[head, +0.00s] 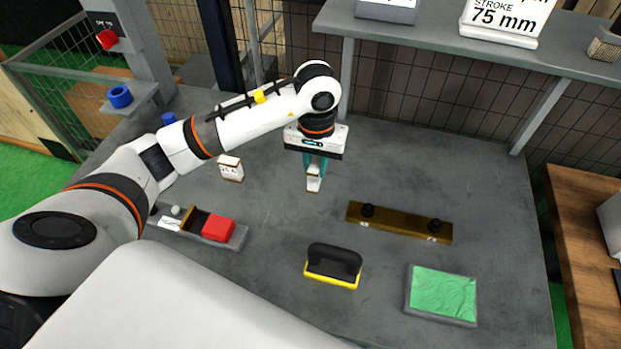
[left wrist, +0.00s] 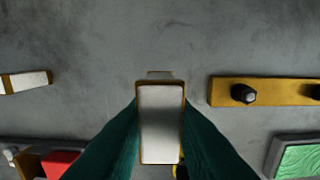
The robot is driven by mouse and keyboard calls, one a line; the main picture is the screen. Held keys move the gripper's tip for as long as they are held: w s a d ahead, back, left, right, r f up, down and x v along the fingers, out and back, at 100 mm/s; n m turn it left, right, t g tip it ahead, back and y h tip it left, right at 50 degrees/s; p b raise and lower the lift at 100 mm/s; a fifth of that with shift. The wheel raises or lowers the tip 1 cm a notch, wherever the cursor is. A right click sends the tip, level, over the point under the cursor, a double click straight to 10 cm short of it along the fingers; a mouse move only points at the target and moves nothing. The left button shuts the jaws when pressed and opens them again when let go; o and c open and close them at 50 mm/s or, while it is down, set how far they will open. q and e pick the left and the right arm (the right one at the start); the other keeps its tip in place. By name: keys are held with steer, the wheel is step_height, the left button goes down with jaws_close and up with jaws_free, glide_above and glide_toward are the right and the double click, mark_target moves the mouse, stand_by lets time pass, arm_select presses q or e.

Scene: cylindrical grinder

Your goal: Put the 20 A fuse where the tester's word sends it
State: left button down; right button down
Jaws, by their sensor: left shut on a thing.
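My left gripper (head: 314,172) is shut on a small white-faced block (left wrist: 161,125) with yellow-brown edges, gripped between its teal fingers. The block shows below the fingers in the head view (head: 313,184), over the middle of the grey table. Its face shows no readable rating, so I cannot tell that it is the 20 A fuse. I cannot tell whether it touches the table. A similar white block (head: 230,168) with small unreadable print stands to the left; it also shows in the left wrist view (left wrist: 26,82). My right gripper is not in view.
A grey tray (head: 240,239) with a red block (head: 218,229) and white card lies front left. A brown bar (head: 395,222) with two black knobs lies right. A black-handled yellow tool (head: 333,264) and a green-topped pad (head: 441,294) lie in front. A shelf (head: 440,35) spans the back.

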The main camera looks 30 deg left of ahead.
mark_target(315, 184)
arm_select(q)
step_height(315, 184, down, 6)
steer(key=shift+f+p, duration=0.1)
steer(key=shift+p, duration=0.55)
steer(key=shift+f, duration=0.1)
steer(key=shift+f+b, duration=0.2)
steer(key=shift+b, duration=0.1)
steer(key=c, duration=1.3)
jaws_free()
steer(key=shift+r, duration=0.1)
steer(key=shift+o, duration=0.2)
